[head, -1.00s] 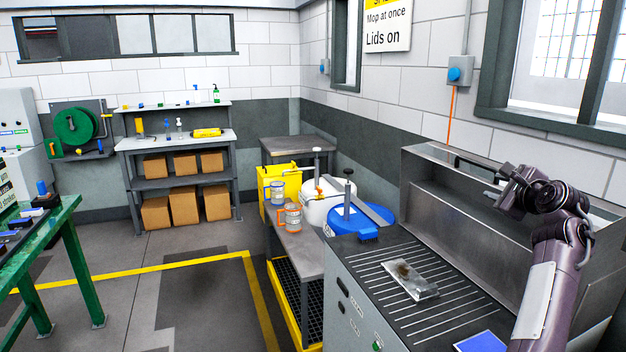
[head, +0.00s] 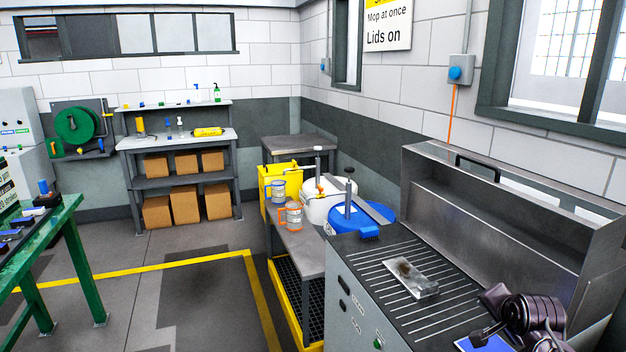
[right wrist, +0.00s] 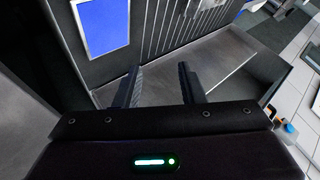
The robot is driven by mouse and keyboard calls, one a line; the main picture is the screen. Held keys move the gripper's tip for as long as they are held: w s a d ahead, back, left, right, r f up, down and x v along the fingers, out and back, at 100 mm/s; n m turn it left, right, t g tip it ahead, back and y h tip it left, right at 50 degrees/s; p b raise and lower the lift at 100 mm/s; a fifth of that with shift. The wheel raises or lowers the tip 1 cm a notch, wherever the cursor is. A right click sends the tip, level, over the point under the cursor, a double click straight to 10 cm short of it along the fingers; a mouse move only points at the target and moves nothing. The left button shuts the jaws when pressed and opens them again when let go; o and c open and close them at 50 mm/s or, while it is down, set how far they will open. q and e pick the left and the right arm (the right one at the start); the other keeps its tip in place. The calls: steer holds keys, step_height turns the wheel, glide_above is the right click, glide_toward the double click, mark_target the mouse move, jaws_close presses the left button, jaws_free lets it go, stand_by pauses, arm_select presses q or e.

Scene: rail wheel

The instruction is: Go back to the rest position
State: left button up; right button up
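My right gripper shows in the right wrist view (right wrist: 160,88) with its two dark fingers apart and nothing between them. In the head view my right arm is at the lower right corner, in front of the ribbed metal washer top (head: 400,275); the fingertips are not clear there. A grey metal part with a brown smudge (head: 413,278) lies on the ribbed top, to the left of the arm and apart from it. My left gripper is in neither view.
A blue panel (head: 484,343) lies by the front edge of the ribbed top, partly behind my arm. The open metal lid (head: 510,225) stands along the back. A blue-lidded tub (head: 372,218) and cans stand to the left. A green table (head: 62,215) is at the far left.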

steer(key=s+a+f+n+g+y, duration=0.15)
steer(key=s+a+f+n, duration=0.35)
steer(key=s, duration=0.5)
steer(key=s+a+f+n+g, duration=0.25)
steer(key=s+a+n, duration=0.25)
steer(key=s+a, duration=0.4)
steer(key=s+a+f+n+g+y, duration=0.15)
steer(key=s+a+f+n, duration=0.3)
steer(key=s, duration=0.75)
step_height(320, 180, down, 30)
steer(key=s+g+b, duration=0.1)
steer(key=g, duration=0.1)
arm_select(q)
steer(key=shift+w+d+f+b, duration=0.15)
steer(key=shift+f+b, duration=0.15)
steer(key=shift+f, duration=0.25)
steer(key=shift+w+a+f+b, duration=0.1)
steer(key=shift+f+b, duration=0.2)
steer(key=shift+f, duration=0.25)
arm_select(e)
steer(key=s+d+f+g, duration=0.1)
steer(key=s+d+f, duration=0.1)
steer(key=s+f, duration=1.7)
steer(key=shift+s+d+f+h, duration=0.25)
steer(key=shift+s+d+h, duration=0.15)
steer(key=shift+s, duration=0.15)
